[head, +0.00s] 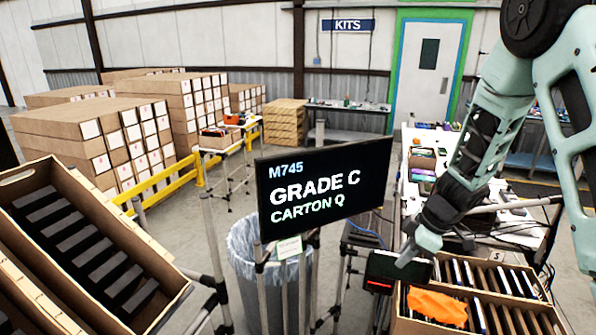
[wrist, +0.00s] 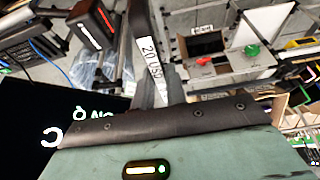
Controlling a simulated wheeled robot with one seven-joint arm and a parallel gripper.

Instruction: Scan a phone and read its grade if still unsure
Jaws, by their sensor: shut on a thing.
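The black screen (head: 325,187) in the middle of the head view reads "M745", "GRADE C", "CARTON Q". Part of it shows, turned over, at the left of the wrist view (wrist: 40,115). My gripper (head: 408,256) points down right of the screen and is shut on a thin dark thing, probably a phone (wrist: 148,50), with a white printed label along its side. A black box with a red light, likely the scanner (head: 380,284), is close by the gripper. It also shows in the wrist view (wrist: 93,22). Exactly how the phone sits against it cannot be told.
A tilted carton (head: 170,290) with dark dividers stands at left. A lined bin (head: 255,285) stands below the screen. A cluttered white table (head: 425,160) is behind my arm.

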